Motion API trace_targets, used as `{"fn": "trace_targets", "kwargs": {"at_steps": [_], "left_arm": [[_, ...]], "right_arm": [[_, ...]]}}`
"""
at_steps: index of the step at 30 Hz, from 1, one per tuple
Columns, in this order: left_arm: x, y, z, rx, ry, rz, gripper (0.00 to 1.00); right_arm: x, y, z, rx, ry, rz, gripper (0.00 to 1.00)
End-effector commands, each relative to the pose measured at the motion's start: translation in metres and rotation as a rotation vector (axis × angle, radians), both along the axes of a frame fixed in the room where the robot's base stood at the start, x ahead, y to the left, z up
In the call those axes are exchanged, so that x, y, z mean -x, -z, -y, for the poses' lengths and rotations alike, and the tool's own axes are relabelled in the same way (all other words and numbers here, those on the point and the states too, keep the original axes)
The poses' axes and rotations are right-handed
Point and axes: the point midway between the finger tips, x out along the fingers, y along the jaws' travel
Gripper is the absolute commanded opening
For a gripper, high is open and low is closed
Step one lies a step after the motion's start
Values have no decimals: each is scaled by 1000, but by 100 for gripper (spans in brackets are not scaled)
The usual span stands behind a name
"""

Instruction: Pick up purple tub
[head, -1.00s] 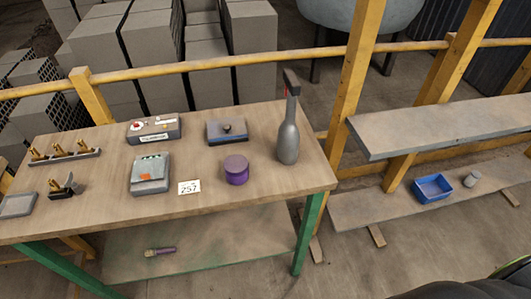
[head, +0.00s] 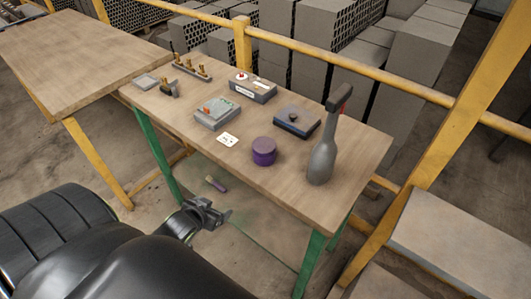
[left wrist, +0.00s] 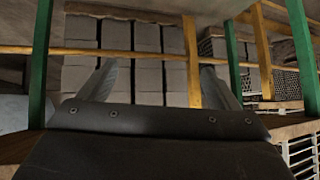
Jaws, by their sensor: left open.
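The purple tub (head: 264,151) is a short round tub with a darker body. It stands upright near the front edge of the wooden table (head: 290,190), left of a grey bottle-shaped object. My left gripper (head: 226,216) is low in front of the table, below the tabletop and left of the tub, well apart from it. In the left wrist view the two fingers of my left gripper (left wrist: 170,85) are spread with nothing between them. The tub is not visible in that view. My right gripper does not show.
The grey bottle-shaped object (head: 322,150) stands right of the tub. A blue-grey box (head: 296,122), a grey device (head: 217,113) and a white number card (head: 228,140) are close by. Green table legs (head: 158,155) and a lower shelf holding a small purple-handled item (head: 216,184) are near my left gripper.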

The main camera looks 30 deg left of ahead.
Motion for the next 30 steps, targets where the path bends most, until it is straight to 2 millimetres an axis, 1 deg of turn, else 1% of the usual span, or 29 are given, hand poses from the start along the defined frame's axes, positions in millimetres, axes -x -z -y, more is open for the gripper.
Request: {"fn": "trace_targets", "kwargs": {"at_steps": [1, 2, 3, 5, 6, 8, 9, 12, 15, 18, 20, 26, 30], "left_arm": [[-8, -26, 5, -1, 17, 46, 84], [-12, -42, 8, 2, 25, 72, 84], [-17, -63, 14, 5, 38, 106, 84], [-22, -94, 24, 13, 58, 156, 84], [-23, -113, 31, 19, 72, 185, 84], [-23, -141, 42, 28, 93, 227, 84], [-23, -158, 49, 34, 108, 253, 84], [-18, -193, 66, 50, 140, 305, 84], [-13, -217, 78, 63, 163, 340, 84], [-10, -229, 85, 70, 178, 358, 84], [-10, -232, 87, 73, 182, 365, 84], [-25, -224, 88, 74, 185, 370, 84], [-42, -218, 87, 75, 183, 370, 84]], "right_arm": [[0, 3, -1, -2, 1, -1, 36], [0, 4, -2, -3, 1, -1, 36], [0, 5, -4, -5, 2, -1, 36], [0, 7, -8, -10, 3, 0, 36], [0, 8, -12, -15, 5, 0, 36], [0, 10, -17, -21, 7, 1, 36], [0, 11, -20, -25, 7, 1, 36], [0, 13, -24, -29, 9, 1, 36], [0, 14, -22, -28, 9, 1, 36], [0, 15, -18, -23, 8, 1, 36], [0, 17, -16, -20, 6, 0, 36], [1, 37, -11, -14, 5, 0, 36], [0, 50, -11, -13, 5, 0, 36]]}}
